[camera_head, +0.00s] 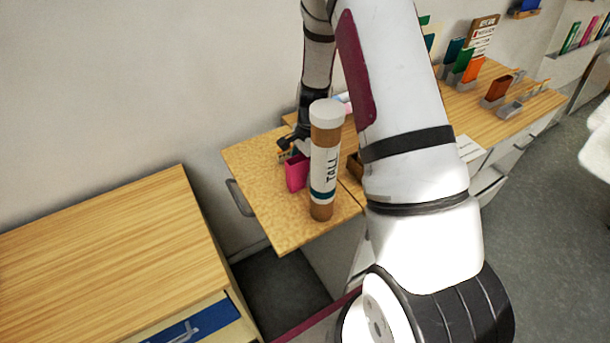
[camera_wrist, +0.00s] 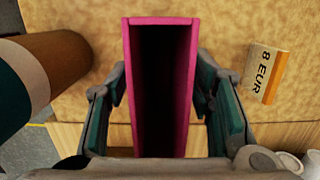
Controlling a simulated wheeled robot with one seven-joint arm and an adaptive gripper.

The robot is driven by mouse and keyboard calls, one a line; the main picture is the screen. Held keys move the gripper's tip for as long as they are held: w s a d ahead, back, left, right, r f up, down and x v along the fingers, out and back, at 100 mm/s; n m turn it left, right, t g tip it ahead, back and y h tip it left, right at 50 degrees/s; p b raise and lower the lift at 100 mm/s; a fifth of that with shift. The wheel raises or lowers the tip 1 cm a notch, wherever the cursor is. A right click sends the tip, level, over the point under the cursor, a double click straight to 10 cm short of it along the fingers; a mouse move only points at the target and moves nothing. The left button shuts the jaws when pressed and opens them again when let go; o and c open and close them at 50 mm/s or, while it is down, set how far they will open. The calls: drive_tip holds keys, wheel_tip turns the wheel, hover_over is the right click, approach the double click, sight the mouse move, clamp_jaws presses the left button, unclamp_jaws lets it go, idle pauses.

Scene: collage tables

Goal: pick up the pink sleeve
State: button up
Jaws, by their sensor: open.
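The pink sleeve (camera_head: 296,174) stands on the small wooden table, just left of a tall tube. In the wrist view the sleeve (camera_wrist: 132,85) is upright, with an open top and a dark, empty-looking inside. My gripper (camera_head: 291,141) is above and behind it in the head view. In the wrist view my gripper (camera_wrist: 162,88) is open, with one finger on each side of the sleeve. A narrow gap shows on both sides near the fingertips. The lower part of the sleeve is hidden from the wrist view.
A tall brown and white tube (camera_head: 325,165) marked "TALL" stands close beside the sleeve; it also shows at the left of the wrist view (camera_wrist: 62,65). An "8 EUR" tag (camera_wrist: 268,75) lies to the right. The left wooden table (camera_head: 110,245) has a bare top.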

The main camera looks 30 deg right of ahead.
clamp_jaws()
idle(0.4)
